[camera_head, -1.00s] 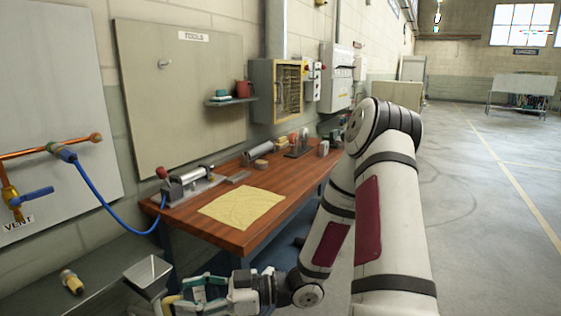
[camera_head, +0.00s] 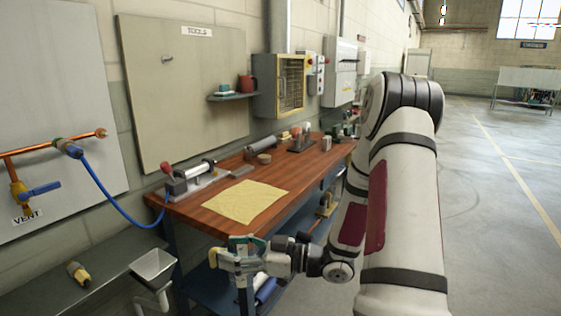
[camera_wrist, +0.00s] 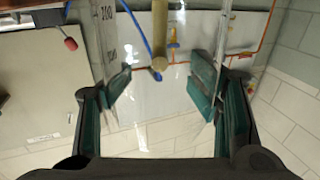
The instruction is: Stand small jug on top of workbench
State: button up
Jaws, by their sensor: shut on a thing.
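The small jug is clear, with measuring marks (camera_wrist: 110,52) and a tan upright part, seemingly its handle (camera_wrist: 160,38), in the wrist view. My gripper (camera_wrist: 160,85) is shut on it, green pads on either side. In the head view my gripper (camera_head: 238,258) is at the near left corner of the workbench (camera_head: 305,170), in front of its front edge. The jug's clear body is hard to make out there; its tan handle (camera_head: 216,258) shows at the left. The workbench has a reddish wooden top and blue legs. The jug's base is not clearly visible.
A yellow cloth (camera_head: 245,201) lies on the near part of the bench top. A metal clamp-like device (camera_head: 190,180) stands behind it. Several small items (camera_head: 300,140) stand farther back. A blue hose (camera_head: 105,205) hangs left.

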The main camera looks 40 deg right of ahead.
jog(key=w+d+r+m+h, duration=0.2)
jog(key=d+m+h, duration=0.2)
jog(key=d, duration=1)
jog(key=w+d+r+m+t+h, duration=0.1)
jog(key=w+d+r+m+h, duration=0.2)
jog(key=d+h, duration=0.6)
jog(key=w+d+r+m+h, duration=0.2)
jog(key=d+m+h, duration=0.4)
jog(key=d, duration=1.4)
jog(key=shift+w+d+r+t, duration=0.15)
jog(key=shift+r+t, duration=0.15)
jog(key=shift+r, duration=0.35)
